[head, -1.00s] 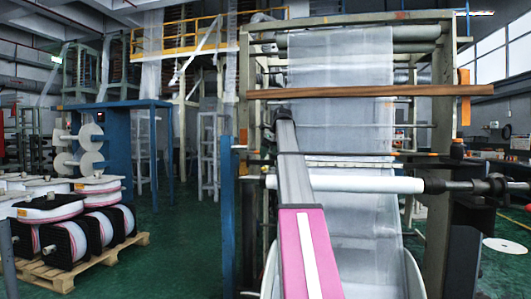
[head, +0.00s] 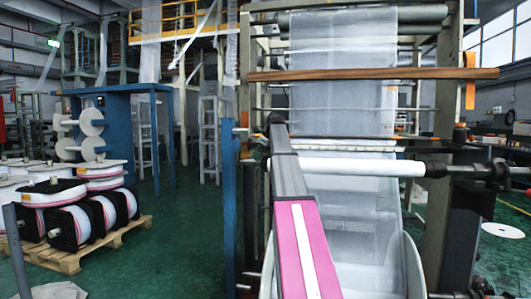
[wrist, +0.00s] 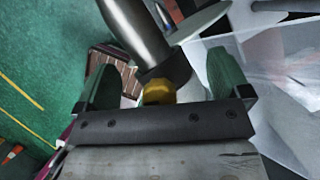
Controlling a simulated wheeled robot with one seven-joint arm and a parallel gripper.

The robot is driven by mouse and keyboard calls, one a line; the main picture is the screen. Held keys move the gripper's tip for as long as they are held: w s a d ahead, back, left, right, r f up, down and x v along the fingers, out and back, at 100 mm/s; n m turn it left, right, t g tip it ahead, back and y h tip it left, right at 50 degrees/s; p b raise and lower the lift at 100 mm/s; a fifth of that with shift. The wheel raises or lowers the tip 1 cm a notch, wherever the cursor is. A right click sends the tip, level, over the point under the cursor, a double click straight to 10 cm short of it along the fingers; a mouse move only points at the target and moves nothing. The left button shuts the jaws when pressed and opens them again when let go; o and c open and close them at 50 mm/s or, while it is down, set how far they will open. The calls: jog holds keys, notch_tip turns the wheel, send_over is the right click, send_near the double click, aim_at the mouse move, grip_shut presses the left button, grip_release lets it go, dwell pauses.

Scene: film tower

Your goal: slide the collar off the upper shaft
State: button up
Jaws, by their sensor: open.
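In the wrist view, a grey metal shaft (wrist: 137,28) comes in from above toward my gripper (wrist: 163,62). A dark collar-like band (wrist: 165,74) surrounds its near end, with a gold-coloured tip (wrist: 158,92) below it. The band lies between the two green fingers, which stand apart with visible gaps; I see no grip on it. In the head view, a white roll (head: 365,167) sits on a dark horizontal shaft (head: 455,169). My arm covers the roll's left end, and my gripper is hidden there.
A wooden bar (head: 370,74) crosses the machine frame above the roll. Clear film (head: 345,115) hangs behind it. A blue post (head: 229,210) stands left of my arm. Reels on a pallet (head: 75,258) are at left. Green floor (head: 180,235) is open between.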

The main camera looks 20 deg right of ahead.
jog(key=c, duration=1.3)
jog(key=shift+w+a, duration=0.7)
jog(key=shift+a, duration=0.35)
jog(key=shift+w+a, duration=0.7)
jog(key=shift+a, duration=0.4)
jog(key=shift+w+a, duration=0.7)
jog(key=shift+a, duration=0.35)
jog(key=shift+w+a, duration=0.2)
jog(key=shift+a, duration=0.05)
jog(key=shift+w+a, duration=0.4)
jog(key=shift+a, duration=0.2)
grip_shut()
jog(key=w+a, duration=0.3)
jog(key=a, duration=0.2)
jog(key=shift+w, duration=0.25)
jog(key=shift+a, duration=0.1)
